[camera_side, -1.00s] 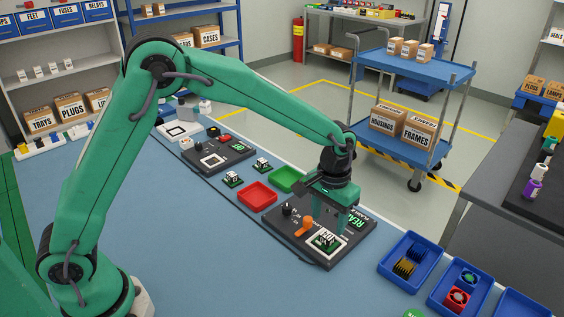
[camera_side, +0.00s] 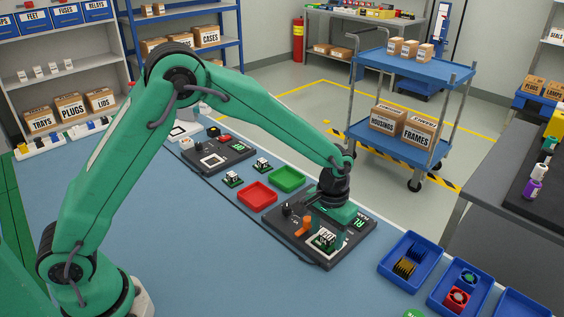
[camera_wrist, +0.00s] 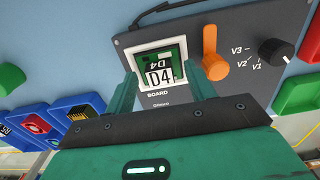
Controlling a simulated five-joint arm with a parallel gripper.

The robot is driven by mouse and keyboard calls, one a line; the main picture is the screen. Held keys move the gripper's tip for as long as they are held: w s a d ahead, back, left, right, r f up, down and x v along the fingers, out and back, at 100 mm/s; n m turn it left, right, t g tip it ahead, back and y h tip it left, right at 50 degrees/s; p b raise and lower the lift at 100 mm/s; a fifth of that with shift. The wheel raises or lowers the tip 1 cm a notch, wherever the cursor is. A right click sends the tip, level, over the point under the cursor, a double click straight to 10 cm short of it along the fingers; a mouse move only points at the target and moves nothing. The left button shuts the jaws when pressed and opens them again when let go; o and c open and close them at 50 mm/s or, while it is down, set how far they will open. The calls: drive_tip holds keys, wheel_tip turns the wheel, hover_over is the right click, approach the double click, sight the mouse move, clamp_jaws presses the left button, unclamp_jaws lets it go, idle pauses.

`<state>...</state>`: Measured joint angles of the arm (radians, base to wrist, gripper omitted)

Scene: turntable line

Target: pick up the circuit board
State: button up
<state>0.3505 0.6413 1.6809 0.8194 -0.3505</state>
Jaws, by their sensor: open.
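In the wrist view the board (camera_wrist: 172,53) lies between and just beyond my two green fingers. My gripper (camera_wrist: 160,76) is open, one finger on each side of the board, with nothing held. In the side view my gripper (camera_side: 329,226) is low over the panel, just behind the board. I cannot tell whether the fingers touch it.
An orange lever (camera_side: 306,226) and a black knob (camera_side: 286,209) stand on the panel close to the board. A red tray (camera_side: 257,195) and a green tray (camera_side: 288,180) lie behind. Blue bins (camera_side: 410,260) are to the right. The blue table is clear in front.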

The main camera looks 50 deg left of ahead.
sight(327, 238)
drive_tip(key=c, duration=1.1)
drive_tip(key=shift+o, duration=0.2)
drive_tip(key=shift+r, duration=0.15)
drive_tip(key=shift+r, duration=0.6)
drive_tip(key=r, duration=0.3)
drive_tip(key=shift+s+d+r, duration=0.1)
drive_tip(key=shift+s+d, duration=0.2)
drive_tip(key=s+d+r, duration=0.6)
drive_tip(key=s, duration=0.2)
drive_tip(key=shift+s+d+r, duration=0.2)
drive_tip(key=shift+s+d, duration=0.05)
drive_tip(key=shift+d, duration=0.1)
drive_tip(key=shift+w, duration=0.1)
